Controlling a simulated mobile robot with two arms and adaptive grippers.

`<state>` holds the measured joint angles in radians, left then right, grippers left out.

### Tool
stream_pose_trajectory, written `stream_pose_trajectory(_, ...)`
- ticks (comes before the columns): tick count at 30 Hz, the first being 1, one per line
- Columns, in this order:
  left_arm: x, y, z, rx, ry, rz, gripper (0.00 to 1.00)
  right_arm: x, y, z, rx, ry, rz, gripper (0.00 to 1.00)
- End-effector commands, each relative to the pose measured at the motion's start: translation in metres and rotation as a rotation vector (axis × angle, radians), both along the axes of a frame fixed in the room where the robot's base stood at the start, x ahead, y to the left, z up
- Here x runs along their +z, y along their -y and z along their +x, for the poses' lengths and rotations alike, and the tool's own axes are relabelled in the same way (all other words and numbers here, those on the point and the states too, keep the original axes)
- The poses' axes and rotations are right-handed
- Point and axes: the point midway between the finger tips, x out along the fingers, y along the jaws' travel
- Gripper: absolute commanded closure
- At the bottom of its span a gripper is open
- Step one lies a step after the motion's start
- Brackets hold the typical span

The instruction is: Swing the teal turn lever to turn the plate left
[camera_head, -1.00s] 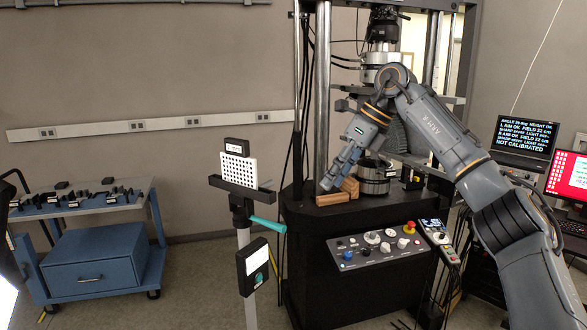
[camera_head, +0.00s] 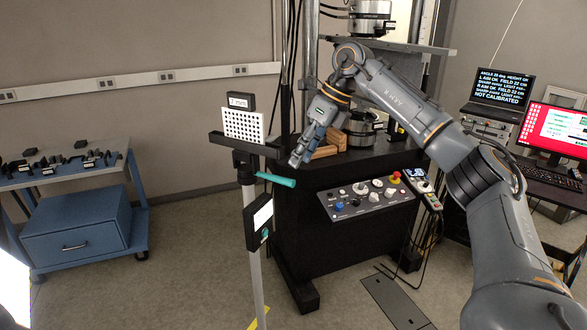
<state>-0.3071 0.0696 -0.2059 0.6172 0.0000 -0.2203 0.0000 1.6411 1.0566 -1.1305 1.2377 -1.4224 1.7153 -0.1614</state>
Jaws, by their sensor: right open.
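The teal turn lever (camera_head: 277,180) sticks out to the right from the top of a grey stand (camera_head: 254,235). Above it, a white plate with black dots (camera_head: 243,126) stands upright on a dark crossbar (camera_head: 230,143). My right gripper (camera_head: 296,160) points down and left, just above and right of the lever's free end. A small gap seems to lie between them, though the depth is hard to judge. The gripper is open and holds nothing that I can see. My left gripper is not in view.
Behind the gripper is a black testing machine (camera_head: 340,250) with wooden blocks (camera_head: 328,147) and a knob panel (camera_head: 366,198). A blue cart (camera_head: 80,225) stands left. A laptop (camera_head: 500,88) and red-screened monitor (camera_head: 557,127) are at right. Floor between cart and stand is clear.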

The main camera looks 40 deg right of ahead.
Motion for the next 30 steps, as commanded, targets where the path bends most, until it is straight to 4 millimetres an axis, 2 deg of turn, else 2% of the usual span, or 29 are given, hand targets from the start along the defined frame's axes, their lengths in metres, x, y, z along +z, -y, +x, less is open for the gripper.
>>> stream_pose_trajectory(3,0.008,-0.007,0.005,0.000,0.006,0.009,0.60,-0.019,-0.006,0.005,-0.001,-0.003,-0.001,0.59)
stream_pose_trajectory(9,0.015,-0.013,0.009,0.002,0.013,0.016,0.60,-0.043,-0.015,0.012,-0.001,-0.002,0.000,0.59)
stream_pose_trajectory(15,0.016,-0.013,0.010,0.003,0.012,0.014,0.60,-0.053,-0.019,0.015,-0.001,0.001,0.001,0.59)
stream_pose_trajectory(22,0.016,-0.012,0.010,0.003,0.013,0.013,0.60,-0.054,-0.019,0.016,-0.001,0.001,0.001,0.59)
stream_pose_trajectory(23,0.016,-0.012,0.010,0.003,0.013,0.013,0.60,-0.054,-0.019,0.016,-0.001,0.001,0.001,0.61)
stream_pose_trajectory(28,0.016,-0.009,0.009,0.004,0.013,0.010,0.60,-0.054,-0.019,0.016,-0.001,0.001,0.001,0.95)
stream_pose_trajectory(29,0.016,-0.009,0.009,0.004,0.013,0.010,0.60,-0.053,-0.019,0.016,-0.001,0.001,0.001,1.00)
stream_pose_trajectory(30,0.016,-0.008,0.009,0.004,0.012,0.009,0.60,-0.053,-0.019,0.016,-0.001,0.001,0.001,1.00)
